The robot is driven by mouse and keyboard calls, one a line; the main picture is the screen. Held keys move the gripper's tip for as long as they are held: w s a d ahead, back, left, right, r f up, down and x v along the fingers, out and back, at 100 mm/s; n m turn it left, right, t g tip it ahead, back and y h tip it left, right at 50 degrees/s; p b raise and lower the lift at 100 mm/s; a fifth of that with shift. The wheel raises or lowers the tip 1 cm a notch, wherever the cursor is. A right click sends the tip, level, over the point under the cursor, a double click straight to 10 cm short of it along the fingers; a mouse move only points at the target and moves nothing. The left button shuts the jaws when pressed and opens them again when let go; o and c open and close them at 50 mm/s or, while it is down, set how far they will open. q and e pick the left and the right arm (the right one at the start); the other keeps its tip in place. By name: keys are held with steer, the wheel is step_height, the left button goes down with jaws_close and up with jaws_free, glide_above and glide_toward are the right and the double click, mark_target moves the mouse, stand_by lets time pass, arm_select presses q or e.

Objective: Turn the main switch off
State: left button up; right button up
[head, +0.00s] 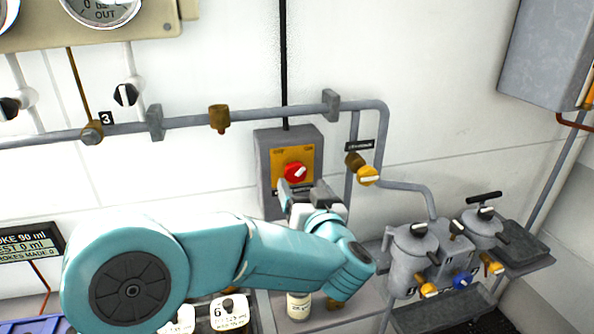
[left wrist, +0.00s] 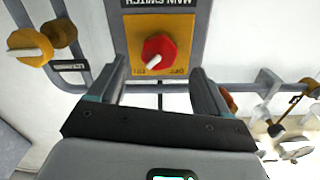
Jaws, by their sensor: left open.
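The main switch is a grey box (head: 262,150) on the wall with an orange plate (head: 280,158) and a round red knob (head: 295,172). The knob's white pointer leans to the upper right in the head view, toward the right-hand of two small labels. My left gripper (head: 311,190) is open just below and in front of the knob. In the left wrist view the plate is upside down. The red knob (left wrist: 159,50) shows beyond the empty gap of my left gripper (left wrist: 157,76), with no finger touching it. My right gripper is in neither view.
A grey pipe (head: 185,121) runs along the wall above the box. A yellow valve knob (head: 368,176) sits close to its right. Grey canisters (head: 412,262) with coloured taps stand at the lower right. A grey cabinet (head: 548,50) hangs at the upper right.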

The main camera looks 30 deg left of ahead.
mark_target(297, 176)
arm_select(q)
steer(key=p+x, duration=0.1)
steer(key=x, duration=0.4)
steer(key=shift+w+a, duration=0.15)
steer(key=shift+w, duration=0.05)
steer(key=c, duration=1)
steer(key=shift+c, duration=0.2)
